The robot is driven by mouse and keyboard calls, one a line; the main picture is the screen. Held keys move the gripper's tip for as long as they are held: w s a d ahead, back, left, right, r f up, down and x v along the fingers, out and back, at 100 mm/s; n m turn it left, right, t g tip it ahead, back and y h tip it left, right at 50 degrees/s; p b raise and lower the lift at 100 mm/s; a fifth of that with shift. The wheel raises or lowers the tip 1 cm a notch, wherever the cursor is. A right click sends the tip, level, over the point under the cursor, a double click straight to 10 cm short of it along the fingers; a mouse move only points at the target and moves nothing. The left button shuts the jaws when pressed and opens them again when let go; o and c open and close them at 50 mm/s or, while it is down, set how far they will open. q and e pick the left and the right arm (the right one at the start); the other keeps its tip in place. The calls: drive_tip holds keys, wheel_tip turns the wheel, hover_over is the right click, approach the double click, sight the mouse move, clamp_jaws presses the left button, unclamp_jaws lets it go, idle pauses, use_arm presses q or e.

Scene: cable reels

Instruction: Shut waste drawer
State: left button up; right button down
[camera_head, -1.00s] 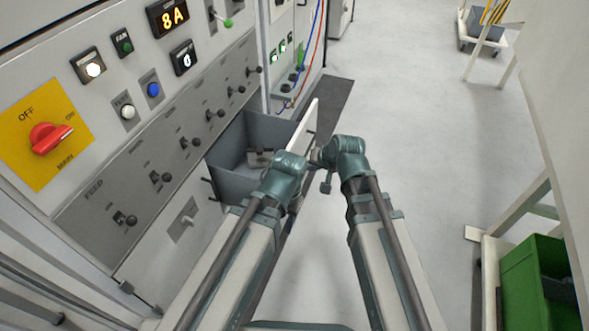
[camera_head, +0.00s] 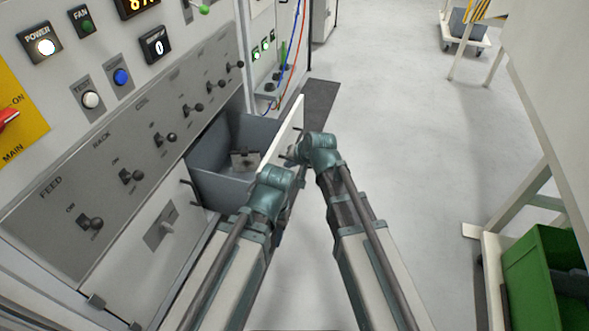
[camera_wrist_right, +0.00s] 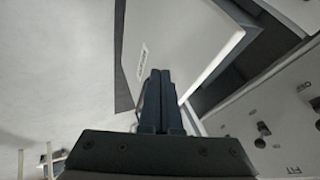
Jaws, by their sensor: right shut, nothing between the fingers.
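The waste drawer is a grey bin (camera_head: 222,188) with a white front panel (camera_head: 287,133), standing pulled out of the machine cabinet. Something small and pale lies inside it. My right gripper (camera_head: 292,153) is at the outer face of the front panel. In the right wrist view its dark fingers (camera_wrist_right: 160,98) are together and empty, overlapping the white panel (camera_wrist_right: 180,45), which has a small label. I cannot tell whether they touch it. My left arm's wrist is in front of the drawer's near side; its fingers are hidden.
The cabinet face (camera_head: 60,195) with switches and knobs runs along the left. A dark mat (camera_head: 318,105) lies on the floor beyond the drawer. A green crate (camera_head: 528,285) stands on a rack at the lower right. The floor between is clear.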

use_arm(q)
drive_tip(key=shift+f, duration=0.3)
use_arm(e)
drive_tip(key=shift+w+a+f, duration=0.1)
drive_tip(key=shift+w+a, duration=0.15)
drive_tip(key=shift+a, duration=0.45)
drive_tip(key=shift+w+a+f, duration=0.1)
drive_tip(key=shift+w+a, duration=0.2)
drive_tip(key=shift+a, duration=0.4)
drive_tip(key=shift+w+a+f, duration=0.1)
drive_tip(key=shift+w+a, duration=0.15)
drive_tip(key=shift+a, duration=0.45)
use_arm(q)
drive_tip(key=shift+a, duration=0.1)
use_arm(e)
drive_tip(key=shift+w+a, duration=0.1)
